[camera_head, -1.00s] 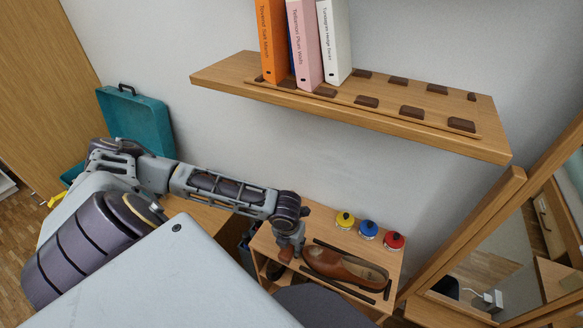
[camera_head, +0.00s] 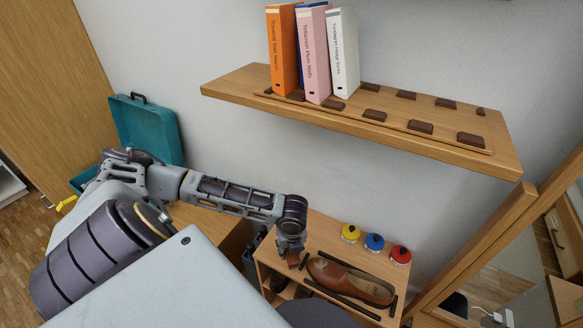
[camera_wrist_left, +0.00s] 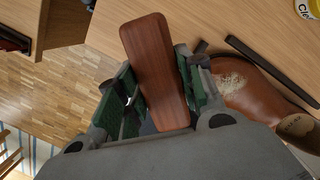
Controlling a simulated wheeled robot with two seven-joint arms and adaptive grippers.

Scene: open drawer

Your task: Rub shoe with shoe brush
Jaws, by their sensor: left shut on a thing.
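A brown leather shoe (camera_head: 350,280) lies on top of a small wooden shoe rack (camera_head: 325,232), between dark strips. In the left wrist view the shoe (camera_wrist_left: 240,84) has a pale scuffed patch near its toe. My left gripper (camera_head: 291,250) is just left of the shoe's toe, shut on a shoe brush (camera_head: 293,258) with a reddish-brown wooden back. The brush (camera_wrist_left: 157,72) sits between the green-padded fingers in the left wrist view and appears apart from the shoe. Its bristles are hidden. My right gripper is not in view.
Yellow (camera_head: 350,232), blue (camera_head: 374,243) and red (camera_head: 400,255) tins stand behind the shoe. A wall shelf (camera_head: 440,148) with binders hangs above. A mirror frame (camera_head: 470,255) stands at right. A teal case (camera_head: 146,130) lies open at left.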

